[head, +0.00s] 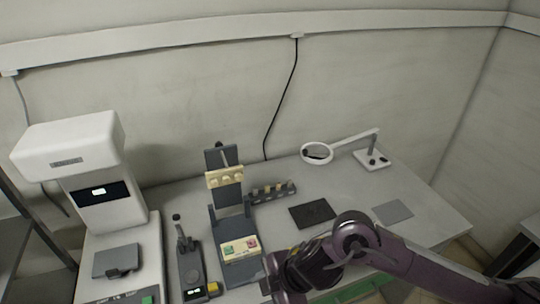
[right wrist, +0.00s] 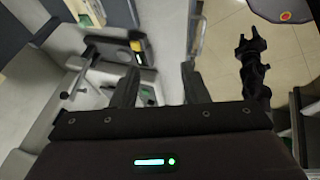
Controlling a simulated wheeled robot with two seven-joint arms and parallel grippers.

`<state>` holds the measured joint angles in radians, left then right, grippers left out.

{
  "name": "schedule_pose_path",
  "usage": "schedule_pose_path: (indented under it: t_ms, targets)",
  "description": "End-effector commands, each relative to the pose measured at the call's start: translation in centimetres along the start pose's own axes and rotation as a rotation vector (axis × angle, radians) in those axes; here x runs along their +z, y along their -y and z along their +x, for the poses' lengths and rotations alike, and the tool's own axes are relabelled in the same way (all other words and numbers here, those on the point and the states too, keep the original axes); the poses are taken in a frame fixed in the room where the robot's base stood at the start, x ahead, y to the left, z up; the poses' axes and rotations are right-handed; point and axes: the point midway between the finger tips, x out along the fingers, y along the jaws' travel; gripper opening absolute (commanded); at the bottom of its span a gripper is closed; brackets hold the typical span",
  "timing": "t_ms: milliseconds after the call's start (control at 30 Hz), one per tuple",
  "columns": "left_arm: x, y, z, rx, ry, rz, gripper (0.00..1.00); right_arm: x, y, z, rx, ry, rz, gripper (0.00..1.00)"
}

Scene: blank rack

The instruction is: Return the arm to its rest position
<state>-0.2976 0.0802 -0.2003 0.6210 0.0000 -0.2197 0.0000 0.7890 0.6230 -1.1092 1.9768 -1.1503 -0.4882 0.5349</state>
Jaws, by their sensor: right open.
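My right arm (head: 405,258) comes in from the lower right in the head view, over the front edge of the table. Its right gripper (head: 285,278) is low in the middle, with its fingertips hard to make out. In the right wrist view the right gripper (right wrist: 160,85) has its two dark fingers wide apart with nothing between them. My left gripper does not show in the head view.
A white machine (head: 95,170) stands at the left. A grey stand (head: 226,185), small rack (head: 272,191) and dark device (head: 190,268) stand nearby. A black mat (head: 312,214), grey pad (head: 393,212) and magnifier lamp (head: 318,152) are right of them. The table's right end (head: 435,222) is clear.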

Motion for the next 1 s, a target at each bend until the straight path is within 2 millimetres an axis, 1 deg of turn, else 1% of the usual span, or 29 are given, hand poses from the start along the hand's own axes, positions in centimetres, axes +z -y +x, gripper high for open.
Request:
schedule_pose_path:
  t_ms: [33,100,167,200,267,333,367,467,500,567,600,667,700,767,800,867,900,967,1000]
  targets:
    - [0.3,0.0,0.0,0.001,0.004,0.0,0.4,-1.9,-0.3,0.3,0.046,-0.04,0.018,0.41]
    - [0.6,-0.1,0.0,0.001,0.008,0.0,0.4,-4.3,-1.4,0.1,0.132,-0.089,0.062,0.41]
    - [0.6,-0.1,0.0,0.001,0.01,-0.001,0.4,-6.0,-2.5,-0.4,0.216,-0.125,0.125,0.41]
    - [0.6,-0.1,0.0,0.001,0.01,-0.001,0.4,-6.8,-3.5,-1.1,0.275,-0.143,0.18,0.41]
    - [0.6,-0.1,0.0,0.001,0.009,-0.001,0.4,-7.3,-4.6,-2.1,0.354,-0.156,0.276,0.41]
    - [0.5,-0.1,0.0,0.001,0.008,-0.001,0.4,-6.7,-5.7,-3.6,0.435,-0.153,0.408,0.41]
    - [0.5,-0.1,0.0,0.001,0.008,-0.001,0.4,-6.1,-6.0,-4.2,0.464,-0.144,0.47,0.41]
    - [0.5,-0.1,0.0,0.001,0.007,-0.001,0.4,-2.9,-5.9,-6.0,0.535,-0.088,0.695,0.41]
    - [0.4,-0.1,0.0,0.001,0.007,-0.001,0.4,-1.3,-5.4,-6.7,0.552,-0.056,0.79,0.41]
    - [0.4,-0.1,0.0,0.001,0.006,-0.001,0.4,1.4,-4.1,-7.5,0.564,0.001,0.93,0.41]
    - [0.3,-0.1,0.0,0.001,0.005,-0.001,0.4,3.1,-3.0,-7.9,0.566,0.039,1.014,0.41]
    - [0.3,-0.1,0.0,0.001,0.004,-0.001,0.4,5.2,-1.2,-8.4,0.558,0.094,1.127,0.41]
    - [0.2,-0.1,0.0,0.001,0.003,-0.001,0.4,6.5,0.1,-8.7,0.55,0.13,1.194,0.41]
    - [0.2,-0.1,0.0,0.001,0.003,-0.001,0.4,8.2,2.0,-9.2,0.535,0.18,1.284,0.41]
    - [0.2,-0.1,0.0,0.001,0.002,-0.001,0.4,9.1,3.2,-9.4,0.522,0.211,1.339,0.41]
    - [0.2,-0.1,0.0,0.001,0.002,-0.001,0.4,10.3,5.2,-9.8,0.503,0.255,1.413,0.41]
    - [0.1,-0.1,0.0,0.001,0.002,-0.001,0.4,11.0,6.4,-10.0,0.488,0.284,1.46,0.41]
    - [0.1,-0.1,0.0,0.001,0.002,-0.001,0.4,11.9,8.2,-10.3,0.467,0.323,1.523,0.41]
    - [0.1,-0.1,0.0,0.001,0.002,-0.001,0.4,12.4,9.4,-10.6,0.452,0.349,1.565,0.41]
